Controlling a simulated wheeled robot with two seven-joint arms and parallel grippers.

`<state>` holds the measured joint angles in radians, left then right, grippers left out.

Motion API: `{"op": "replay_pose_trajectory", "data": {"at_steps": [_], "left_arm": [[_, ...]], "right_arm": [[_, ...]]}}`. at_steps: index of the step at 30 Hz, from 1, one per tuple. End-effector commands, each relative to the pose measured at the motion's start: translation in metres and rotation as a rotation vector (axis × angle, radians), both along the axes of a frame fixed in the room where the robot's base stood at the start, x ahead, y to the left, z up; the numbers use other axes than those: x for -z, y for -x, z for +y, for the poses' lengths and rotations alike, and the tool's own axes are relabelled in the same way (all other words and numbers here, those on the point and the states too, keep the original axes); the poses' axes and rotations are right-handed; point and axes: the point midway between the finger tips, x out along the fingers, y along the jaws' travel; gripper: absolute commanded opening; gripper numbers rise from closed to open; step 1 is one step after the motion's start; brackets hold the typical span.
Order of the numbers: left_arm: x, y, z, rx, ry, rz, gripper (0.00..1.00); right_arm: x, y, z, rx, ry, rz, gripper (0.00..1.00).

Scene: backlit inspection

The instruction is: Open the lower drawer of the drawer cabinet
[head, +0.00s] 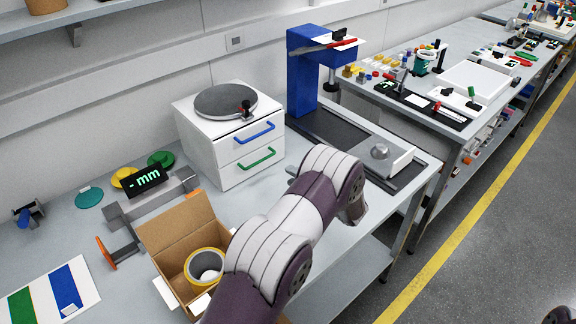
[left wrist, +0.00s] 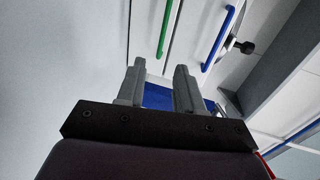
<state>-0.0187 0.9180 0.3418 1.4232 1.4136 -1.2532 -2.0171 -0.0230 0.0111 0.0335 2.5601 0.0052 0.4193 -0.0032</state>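The white drawer cabinet (head: 212,154) stands against the wall with both drawers closed. Its upper drawer has a blue handle (head: 254,133), its lower drawer a green handle (head: 257,158). My left gripper (head: 292,173) is just right of the green handle in the head view, mostly hidden behind my own arm. In the left wrist view the two fingers (left wrist: 159,82) are apart with nothing gripped. The green handle (left wrist: 166,28) lies ahead of them, apart from the fingertips, and the blue handle (left wrist: 219,40) lies to its right. My right gripper is not in view.
A round grey plate (head: 225,100) with a small dark part sits on the cabinet. A blue stand (head: 303,82) rises right of it. An open cardboard box (head: 178,232) with a yellow-rimmed roll and a digital gauge (head: 146,181) stand to the left.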

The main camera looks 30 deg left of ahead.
Motion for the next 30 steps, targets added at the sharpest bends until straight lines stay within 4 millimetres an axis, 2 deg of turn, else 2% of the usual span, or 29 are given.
{"op": "replay_pose_trajectory", "data": {"at_steps": [5, 12, 16, 21, 28, 29, 30], "left_arm": [[0.003, -0.003, 0.027, -0.022, -0.018, 0.020, 0.36], [0.016, -0.020, 0.085, -0.019, -0.015, 0.017, 0.36], [0.021, -0.027, 0.107, -0.017, -0.015, 0.016, 0.36], [0.025, -0.031, 0.120, -0.016, -0.015, 0.015, 0.36], [0.025, -0.031, 0.120, -0.015, -0.015, 0.016, 0.36], [0.025, -0.031, 0.120, -0.015, -0.015, 0.016, 0.29], [0.025, -0.031, 0.120, -0.015, -0.015, 0.016, 0.16]], "right_arm": [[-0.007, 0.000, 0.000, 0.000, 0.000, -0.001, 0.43], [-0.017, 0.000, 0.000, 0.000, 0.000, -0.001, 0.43], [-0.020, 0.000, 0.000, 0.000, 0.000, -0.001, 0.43], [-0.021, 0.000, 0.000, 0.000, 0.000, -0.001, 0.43], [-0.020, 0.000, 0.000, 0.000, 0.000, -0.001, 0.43], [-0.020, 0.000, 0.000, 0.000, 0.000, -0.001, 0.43], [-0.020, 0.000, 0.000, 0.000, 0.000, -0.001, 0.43]]}}
